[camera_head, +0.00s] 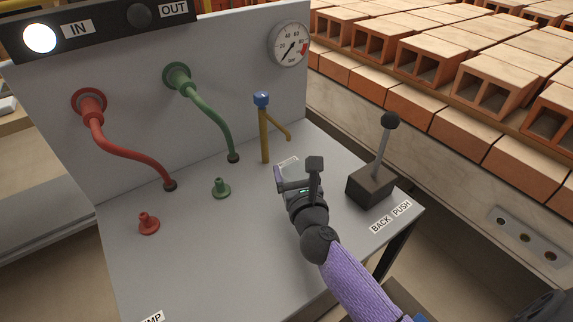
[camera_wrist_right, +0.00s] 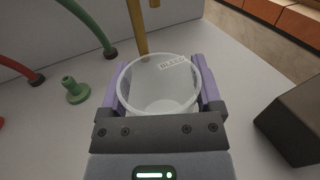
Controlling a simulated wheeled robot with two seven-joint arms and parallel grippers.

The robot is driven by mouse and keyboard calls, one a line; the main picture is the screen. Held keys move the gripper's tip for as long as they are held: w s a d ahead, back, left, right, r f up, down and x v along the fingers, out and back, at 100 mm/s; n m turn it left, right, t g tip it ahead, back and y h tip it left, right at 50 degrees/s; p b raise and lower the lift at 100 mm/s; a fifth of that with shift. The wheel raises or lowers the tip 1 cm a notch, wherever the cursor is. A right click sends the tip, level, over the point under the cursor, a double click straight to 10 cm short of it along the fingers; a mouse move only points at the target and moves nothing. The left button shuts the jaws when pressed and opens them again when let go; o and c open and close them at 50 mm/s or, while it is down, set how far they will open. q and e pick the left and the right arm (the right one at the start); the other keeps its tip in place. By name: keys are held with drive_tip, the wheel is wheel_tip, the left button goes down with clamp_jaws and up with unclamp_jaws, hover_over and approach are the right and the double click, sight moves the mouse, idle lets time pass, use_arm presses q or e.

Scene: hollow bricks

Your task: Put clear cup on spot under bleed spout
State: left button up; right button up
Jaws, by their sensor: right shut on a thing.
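My right gripper (camera_head: 297,176) is shut on the clear cup (camera_wrist_right: 158,86), with one finger on each side of it in the right wrist view. The cup is upright and its open top faces the camera. In the head view the gripper mostly hides the cup. The bleed spout (camera_head: 264,130) is a yellow pipe with a blue cap and a side branch pointing down to the right. The held cup is just in front of the pipe's foot. A white BLEED label (camera_wrist_right: 173,62) shows at the cup's far rim. The spot itself cannot be made out. My left gripper is not in view.
A black lever on a dark box (camera_head: 371,186) stands to the right of the gripper. Red (camera_head: 130,152) and green (camera_head: 208,108) hoses run to the table at left. A red fitting (camera_head: 148,223) and a green fitting (camera_head: 221,187) stand on the grey tabletop (camera_head: 215,260).

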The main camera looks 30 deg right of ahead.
sight(287, 165)
drive_tip(key=b+x, duration=0.1)
drive_tip(key=x, duration=0.5)
drive_tip(key=shift+f+b, duration=0.1)
drive_tip(key=shift+b, duration=0.2)
wheel_tip(287, 165, down, 4)
drive_tip(key=b, duration=0.3)
drive_tip(key=shift+w, duration=0.1)
drive_tip(key=shift+r, duration=0.3)
drive_tip(key=shift+c, duration=0.6)
drive_tip(key=shift+f, duration=0.15)
drive_tip(key=o, duration=1.1)
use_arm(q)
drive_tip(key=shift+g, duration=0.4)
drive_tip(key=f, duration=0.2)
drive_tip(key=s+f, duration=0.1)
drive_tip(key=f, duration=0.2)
use_arm(e)
drive_tip(key=shift+o, duration=0.2)
